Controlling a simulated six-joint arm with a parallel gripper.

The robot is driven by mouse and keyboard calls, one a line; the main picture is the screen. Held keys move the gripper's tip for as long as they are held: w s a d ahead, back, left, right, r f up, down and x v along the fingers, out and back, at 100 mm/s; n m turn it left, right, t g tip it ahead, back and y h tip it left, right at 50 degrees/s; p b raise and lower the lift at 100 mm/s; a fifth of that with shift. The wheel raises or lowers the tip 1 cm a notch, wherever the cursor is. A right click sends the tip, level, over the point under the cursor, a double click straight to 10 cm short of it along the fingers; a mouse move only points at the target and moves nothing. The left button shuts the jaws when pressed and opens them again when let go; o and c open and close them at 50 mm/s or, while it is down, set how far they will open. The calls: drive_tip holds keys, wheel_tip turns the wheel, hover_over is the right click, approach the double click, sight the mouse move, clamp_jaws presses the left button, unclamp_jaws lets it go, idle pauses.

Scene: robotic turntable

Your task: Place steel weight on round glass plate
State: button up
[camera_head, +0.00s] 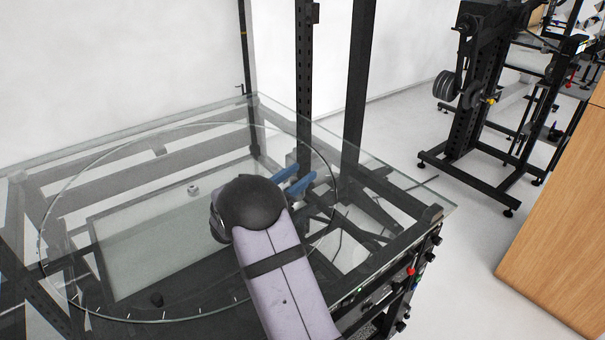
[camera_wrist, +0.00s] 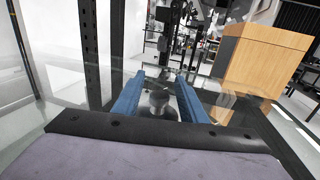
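The round glass plate (camera_head: 95,150) is clear, with a thin rim, and lies on the glass-topped table. A small silvery piece (camera_head: 193,189) shows near its middle; I cannot tell whether it is the steel weight or a hub. My gripper (camera_head: 297,181) has two blue fingers and is over the plate's right side. In the wrist view, my gripper (camera_wrist: 159,76) has its fingers apart. A small grey, roundish shape (camera_wrist: 158,98) shows between them, with gaps on both sides. It may be the weight or a reflection. My wrist hides part of the plate in the head view.
The glass table (camera_head: 425,205) has a dark frame and a front panel with knobs. Dark uprights (camera_head: 305,90) stand behind its right part. A wooden cabinet (camera_head: 565,220) stands at the right.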

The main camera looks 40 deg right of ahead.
drive_tip(key=b+v, duration=0.1)
drive_tip(key=v, duration=0.9)
drive_tip(key=shift+s+a, duration=0.15)
drive_tip(key=shift+a, duration=0.05)
